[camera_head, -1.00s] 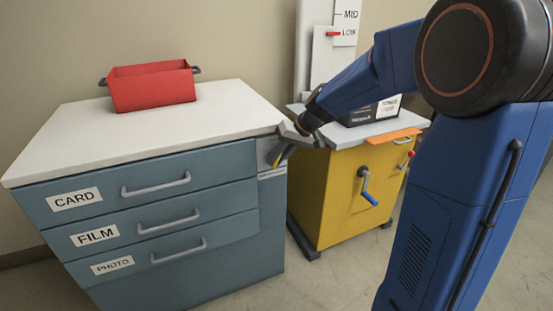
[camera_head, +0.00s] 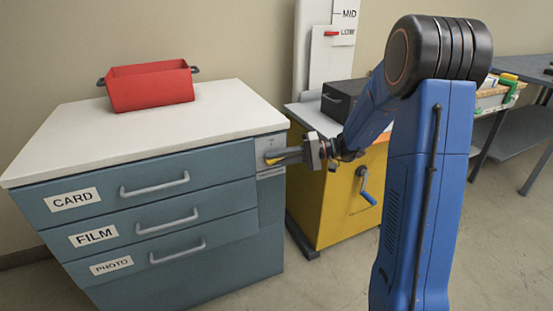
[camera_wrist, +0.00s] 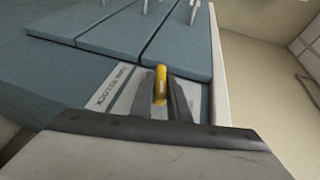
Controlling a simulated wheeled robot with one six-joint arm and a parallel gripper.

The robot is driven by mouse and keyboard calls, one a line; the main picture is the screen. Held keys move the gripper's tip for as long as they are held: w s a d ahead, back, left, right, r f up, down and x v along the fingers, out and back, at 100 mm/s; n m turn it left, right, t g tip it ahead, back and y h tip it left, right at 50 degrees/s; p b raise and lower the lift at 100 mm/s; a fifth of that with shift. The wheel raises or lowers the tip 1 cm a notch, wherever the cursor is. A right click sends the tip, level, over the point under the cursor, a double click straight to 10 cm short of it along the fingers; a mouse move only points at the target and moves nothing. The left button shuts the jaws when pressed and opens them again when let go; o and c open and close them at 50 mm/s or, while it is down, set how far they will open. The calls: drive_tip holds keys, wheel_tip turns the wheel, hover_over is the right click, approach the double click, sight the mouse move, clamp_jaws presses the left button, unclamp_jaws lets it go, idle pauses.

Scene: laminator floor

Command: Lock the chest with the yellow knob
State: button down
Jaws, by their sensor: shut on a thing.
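The blue-grey chest (camera_head: 265,235) stands at the left with a white top and three drawers labelled CARD, FILM and PHOTO; the drawers look closed. A pale lock plate (camera_head: 268,146) is on its front, right of the top drawer. My gripper (camera_head: 284,157) reaches this plate from the right and is shut on the yellow knob (camera_head: 272,161). In the wrist view the yellow knob (camera_wrist: 161,83) sits between my two fingers, over the plate (camera_wrist: 122,90) with partly readable lettering. The fingers hide part of the knob and plate.
A red bin (camera_head: 150,88) stands on the chest top. A yellow cabinet (camera_head: 325,200) with a blue-handled crank (camera_head: 366,190) and a dark box (camera_head: 342,98) on top stands right of the chest. A table (camera_head: 525,130) is at the far right.

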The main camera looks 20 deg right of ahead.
drive_tip(key=shift+f+m+y, duration=0.1)
drive_tip(key=shift+m+y, duration=0.3)
drive_tip(key=shift+y, duration=0.6)
drive_tip(key=c, duration=1.8)
unclamp_jaws()
drive_tip(key=shift+s, duration=0.1)
drive_tip(key=shift+o, duration=0.2)
drive_tip(key=v, duration=1.7)
drive_tip(key=shift+s+f, duration=0.2)
drive_tip(key=shift+f, duration=0.2)
drive_tip(key=shift+d, duration=0.15)
